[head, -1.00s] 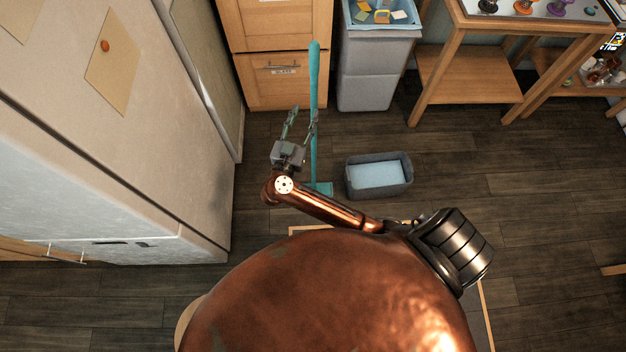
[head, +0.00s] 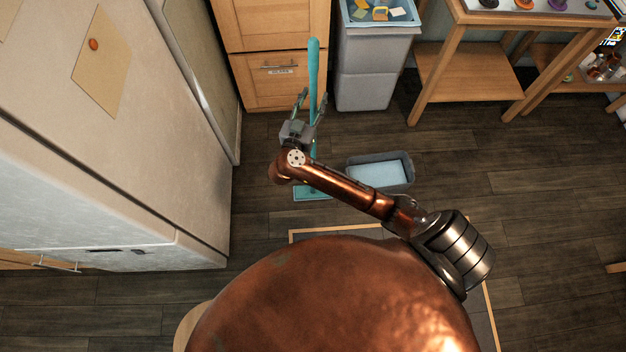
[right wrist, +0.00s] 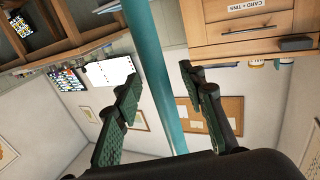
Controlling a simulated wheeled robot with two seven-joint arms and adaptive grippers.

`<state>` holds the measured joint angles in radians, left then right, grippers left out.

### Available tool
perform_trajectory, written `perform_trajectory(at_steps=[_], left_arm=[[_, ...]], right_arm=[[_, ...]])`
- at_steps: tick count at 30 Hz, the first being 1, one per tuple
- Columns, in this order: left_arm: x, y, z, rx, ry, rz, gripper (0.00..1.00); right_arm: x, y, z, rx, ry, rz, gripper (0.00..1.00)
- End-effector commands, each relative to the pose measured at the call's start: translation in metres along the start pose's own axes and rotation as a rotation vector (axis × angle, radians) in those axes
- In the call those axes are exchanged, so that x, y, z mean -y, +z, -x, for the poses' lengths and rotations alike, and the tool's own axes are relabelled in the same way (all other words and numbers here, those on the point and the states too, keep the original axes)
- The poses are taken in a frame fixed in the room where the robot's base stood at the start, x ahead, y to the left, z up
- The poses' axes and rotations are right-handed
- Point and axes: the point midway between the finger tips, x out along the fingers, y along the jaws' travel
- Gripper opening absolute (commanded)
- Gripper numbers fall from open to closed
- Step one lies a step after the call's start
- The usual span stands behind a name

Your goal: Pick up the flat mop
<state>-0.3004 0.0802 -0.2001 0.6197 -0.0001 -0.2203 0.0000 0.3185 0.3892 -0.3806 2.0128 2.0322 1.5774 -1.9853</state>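The flat mop (head: 313,65) is teal, with a long upright handle and a flat head (head: 312,193) on the floor. In the head view my right gripper (head: 312,103) is at the handle, its two fingers spread to either side. In the right wrist view the handle (right wrist: 152,70) runs between the open fingers (right wrist: 165,95), and gaps show on both sides of it. The part of the handle behind my wrist is hidden. My left gripper is not in view.
A grey tub (head: 380,171) with a light blue inside stands on the floor right of the mop. Wooden drawers (head: 270,75) and a grey bin (head: 372,75) stand behind it. A pale fridge (head: 120,150) is at the left.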

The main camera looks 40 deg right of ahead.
Motion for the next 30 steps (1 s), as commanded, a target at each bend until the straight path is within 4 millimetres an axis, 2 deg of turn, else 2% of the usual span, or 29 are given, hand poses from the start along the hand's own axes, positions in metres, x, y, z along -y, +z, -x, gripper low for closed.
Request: perform_trajectory(at_steps=[2,17,30], left_arm=[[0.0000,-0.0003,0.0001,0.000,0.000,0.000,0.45],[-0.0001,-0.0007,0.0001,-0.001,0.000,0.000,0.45],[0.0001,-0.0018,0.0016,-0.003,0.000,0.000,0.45]], right_arm=[[0.0000,0.0000,0.0002,0.000,0.000,0.000,0.34],[-0.0002,0.0004,0.0004,0.000,0.000,0.000,0.00],[-0.0001,-0.0033,0.0002,-0.002,0.000,-0.001,0.00]])
